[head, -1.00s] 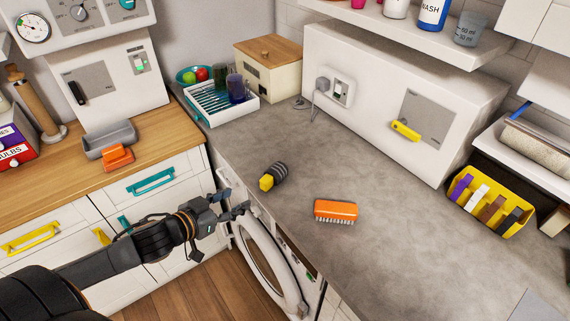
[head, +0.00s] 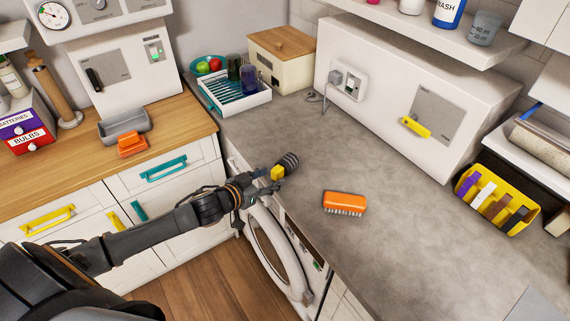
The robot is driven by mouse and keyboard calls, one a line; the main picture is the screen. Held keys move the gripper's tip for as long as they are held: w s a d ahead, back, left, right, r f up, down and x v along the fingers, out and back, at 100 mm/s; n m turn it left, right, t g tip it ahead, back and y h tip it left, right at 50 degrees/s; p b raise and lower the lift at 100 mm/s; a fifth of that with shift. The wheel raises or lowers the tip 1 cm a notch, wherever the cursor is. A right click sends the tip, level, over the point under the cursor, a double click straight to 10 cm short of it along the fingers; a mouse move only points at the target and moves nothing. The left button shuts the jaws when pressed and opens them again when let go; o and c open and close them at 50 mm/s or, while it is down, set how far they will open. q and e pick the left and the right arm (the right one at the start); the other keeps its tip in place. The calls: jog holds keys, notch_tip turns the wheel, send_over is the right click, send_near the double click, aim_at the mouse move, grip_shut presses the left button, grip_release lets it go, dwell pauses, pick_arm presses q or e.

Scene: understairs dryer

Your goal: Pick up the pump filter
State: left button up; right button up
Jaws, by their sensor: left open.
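The pump filter (head: 289,162), a dark ribbed cylinder with a yellow end block, lies on the grey counter (head: 400,240) near its front edge. My left gripper (head: 276,178) is open at the yellow end, with its fingers around or beside that block. I cannot tell whether they touch it. The dark ribbed end stays clear of the fingers. My right gripper is not in view.
An orange brush (head: 344,203) lies right of the filter. A white dish rack (head: 232,99) stands behind, and a white box with a yellow handle (head: 416,127) stands at the back right. The front-loading machine's round door (head: 279,255) is below the counter edge.

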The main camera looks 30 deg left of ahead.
aim_at(273, 176)
pick_arm(q)
jog(key=shift+x, duration=1.55)
jog(key=shift+s, duration=0.1)
jog(key=shift+c, duration=0.2)
grip_shut()
jog(key=shift+r, duration=0.1)
